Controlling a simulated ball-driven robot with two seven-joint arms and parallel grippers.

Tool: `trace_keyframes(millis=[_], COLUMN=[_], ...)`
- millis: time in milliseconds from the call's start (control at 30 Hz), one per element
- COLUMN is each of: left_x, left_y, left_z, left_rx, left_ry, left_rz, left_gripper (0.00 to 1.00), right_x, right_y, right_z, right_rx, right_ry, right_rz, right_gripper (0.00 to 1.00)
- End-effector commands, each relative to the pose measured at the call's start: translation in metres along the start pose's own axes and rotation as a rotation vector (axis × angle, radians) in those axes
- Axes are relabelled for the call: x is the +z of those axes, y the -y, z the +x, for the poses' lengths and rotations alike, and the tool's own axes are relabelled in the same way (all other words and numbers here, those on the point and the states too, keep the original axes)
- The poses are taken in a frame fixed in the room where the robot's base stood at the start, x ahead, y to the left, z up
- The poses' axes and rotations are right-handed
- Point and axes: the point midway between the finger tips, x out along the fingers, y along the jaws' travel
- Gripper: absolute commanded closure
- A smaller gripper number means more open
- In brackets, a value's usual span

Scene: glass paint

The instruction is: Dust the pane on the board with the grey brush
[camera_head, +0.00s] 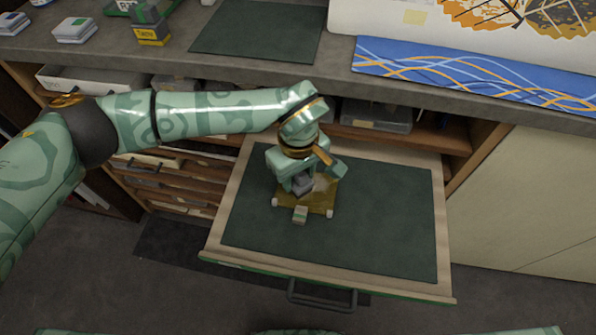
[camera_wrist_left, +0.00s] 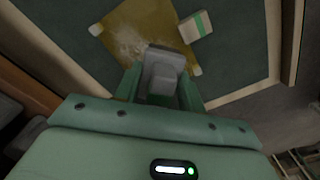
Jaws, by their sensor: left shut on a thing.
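The amber pane (camera_head: 322,202) lies on the dark green board (camera_head: 380,215) in a pulled-out drawer. Small pale pieces sit at its visible corners. In the left wrist view, the pane (camera_wrist_left: 165,22) carries a whitish, dusty patch near its middle. My left gripper (camera_head: 303,181) is over the pane, shut on the grey brush (camera_wrist_left: 163,72), which also shows in the head view (camera_head: 302,187). The brush's lower end is over the pane's dusty part; I cannot tell if it touches. My gripper hides part of the pane. My right gripper is not in view.
A small pale block with a green stripe (camera_wrist_left: 196,26) lies beside the pane's edge. The board is bare to the right. The drawer's wooden rim (camera_head: 444,240) surrounds it. The counter behind holds a dark mat (camera_head: 258,30) and a blue patterned panel (camera_head: 470,75).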

Motion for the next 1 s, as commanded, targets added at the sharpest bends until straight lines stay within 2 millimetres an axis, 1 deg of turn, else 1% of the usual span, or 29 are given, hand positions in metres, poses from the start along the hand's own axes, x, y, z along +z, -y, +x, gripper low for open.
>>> trace_keyframes(millis=[567,667,900,1000], left_x=[0.0,0.004,0.022,0.026], left_y=[-0.001,-0.004,-0.021,-0.024], left_z=[0.01,0.01,0.01,0.01], left_rx=[0.001,0.001,0.001,0.001], left_ry=[0.0,0.0,0.0,0.0], left_rz=[-0.001,0.001,0.002,0.0], left_gripper=[0.79,0.79,0.79,0.79], right_x=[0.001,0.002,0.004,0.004], right_y=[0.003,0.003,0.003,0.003], right_z=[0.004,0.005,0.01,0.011], right_rx=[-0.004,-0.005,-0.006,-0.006], right_ry=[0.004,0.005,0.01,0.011], right_rz=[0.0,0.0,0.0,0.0], right_gripper=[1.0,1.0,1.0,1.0])
